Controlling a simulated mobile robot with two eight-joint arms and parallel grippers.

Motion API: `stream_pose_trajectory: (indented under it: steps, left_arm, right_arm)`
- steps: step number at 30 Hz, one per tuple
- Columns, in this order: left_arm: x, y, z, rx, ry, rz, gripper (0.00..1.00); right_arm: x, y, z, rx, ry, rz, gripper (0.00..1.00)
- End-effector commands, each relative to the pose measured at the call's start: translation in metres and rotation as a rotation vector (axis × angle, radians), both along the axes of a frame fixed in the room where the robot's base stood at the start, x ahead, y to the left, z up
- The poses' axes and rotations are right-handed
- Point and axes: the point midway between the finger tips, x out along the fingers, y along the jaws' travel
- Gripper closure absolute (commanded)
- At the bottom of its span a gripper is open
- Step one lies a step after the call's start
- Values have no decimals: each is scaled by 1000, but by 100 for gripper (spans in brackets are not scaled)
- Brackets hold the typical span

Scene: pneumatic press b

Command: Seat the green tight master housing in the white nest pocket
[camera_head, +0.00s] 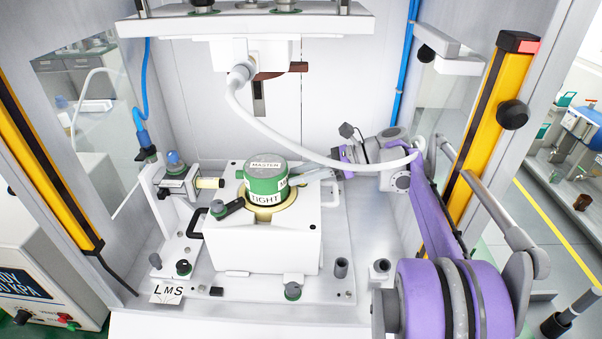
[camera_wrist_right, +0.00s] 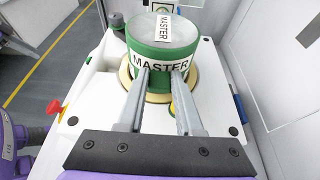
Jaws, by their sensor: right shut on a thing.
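The green housing (camera_head: 262,185), with a grey top and white labels reading MASTER and TIGHT, stands about upright at the pocket of the white nest block (camera_head: 262,248). A gold ring (camera_head: 260,214) shows around its foot. I cannot tell whether it sits fully down. In the right wrist view, the housing (camera_wrist_right: 150,56) is at the fingertips, with the white nest top (camera_wrist_right: 97,88) below. My right gripper (camera_head: 305,176) reaches in from the right and is shut on the housing's side; its fingers (camera_wrist_right: 162,72) hide part of it. My left gripper is not in view.
A black clamp lever (camera_head: 230,208) lies left of the housing, beside a side fixture (camera_head: 172,180). The press head (camera_head: 262,50) hangs above, and a white hose (camera_head: 285,143) loops over the workspace. Yellow light curtains (camera_head: 490,110) flank the opening.

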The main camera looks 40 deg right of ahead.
Motion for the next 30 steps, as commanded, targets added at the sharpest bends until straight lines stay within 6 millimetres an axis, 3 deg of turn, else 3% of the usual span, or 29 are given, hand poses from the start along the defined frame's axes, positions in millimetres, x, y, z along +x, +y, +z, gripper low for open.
stream_pose_trajectory:
  steps: [30]
  left_arm:
    - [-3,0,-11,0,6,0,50]
  right_arm:
    - [0,0,-18,1,-1,0,100]
